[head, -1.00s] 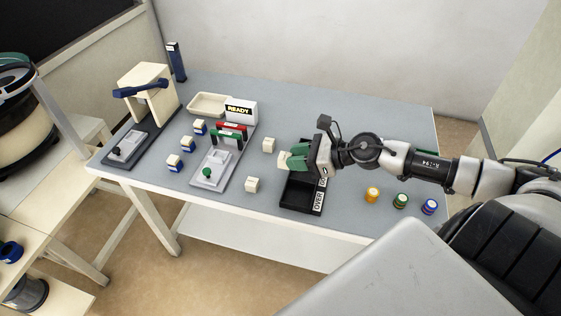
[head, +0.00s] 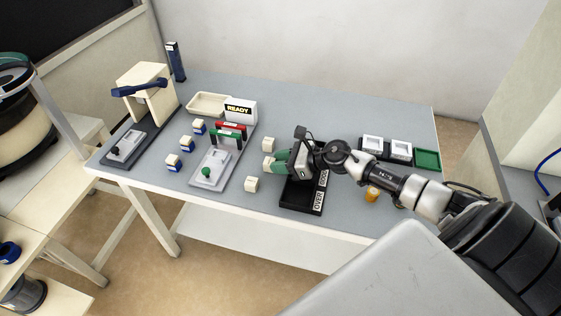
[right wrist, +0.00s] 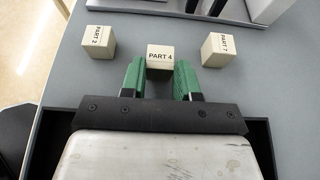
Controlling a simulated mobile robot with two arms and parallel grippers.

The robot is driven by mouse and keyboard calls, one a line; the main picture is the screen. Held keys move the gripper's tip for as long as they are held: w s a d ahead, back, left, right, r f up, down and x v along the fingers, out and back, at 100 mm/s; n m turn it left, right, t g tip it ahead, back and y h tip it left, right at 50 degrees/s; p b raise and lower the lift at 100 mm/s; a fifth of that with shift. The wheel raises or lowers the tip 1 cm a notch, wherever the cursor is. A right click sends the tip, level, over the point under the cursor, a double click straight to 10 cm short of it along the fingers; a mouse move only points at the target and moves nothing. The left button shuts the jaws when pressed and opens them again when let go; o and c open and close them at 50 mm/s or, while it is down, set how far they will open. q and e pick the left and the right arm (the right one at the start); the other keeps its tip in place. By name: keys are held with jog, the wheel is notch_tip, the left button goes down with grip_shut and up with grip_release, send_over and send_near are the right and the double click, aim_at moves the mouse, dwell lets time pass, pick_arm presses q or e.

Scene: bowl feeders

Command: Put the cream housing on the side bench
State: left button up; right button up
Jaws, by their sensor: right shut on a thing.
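Three cream cubes are near the middle of the grey table. My right gripper (head: 279,161) is shut on the middle one (head: 267,164); its face reads PART 4 (right wrist: 160,57) in the right wrist view, between the green fingers. It is at or just above the table; I cannot tell if it touches. A second cream cube (head: 268,145) is beyond it, and a third (head: 252,184), marked PART 2 (right wrist: 99,42), is nearer. Both stand apart from the fingers. I cannot tell which thing is the cream housing. A pale bench (head: 35,185) stands at left. My left gripper is out of view.
A black tray (head: 302,207) marked OVER lies under my right gripper. A grey fixture (head: 211,170) and a READY sign (head: 240,110) stand left of the cubes. Several cream-and-blue blocks (head: 187,144) are further left. White square parts (head: 372,143) lie behind my arm.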

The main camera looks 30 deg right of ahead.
jog(key=shift+f, duration=0.15)
jog(key=o, duration=1)
jog(key=shift+s+d+r, duration=0.1)
jog(key=shift+r, duration=0.1)
jog(key=v, duration=1.1)
jog(key=shift+s+d+r+b, duration=0.2)
jog(key=shift+s+r+b, duration=0.05)
jog(key=shift+b, duration=0.1)
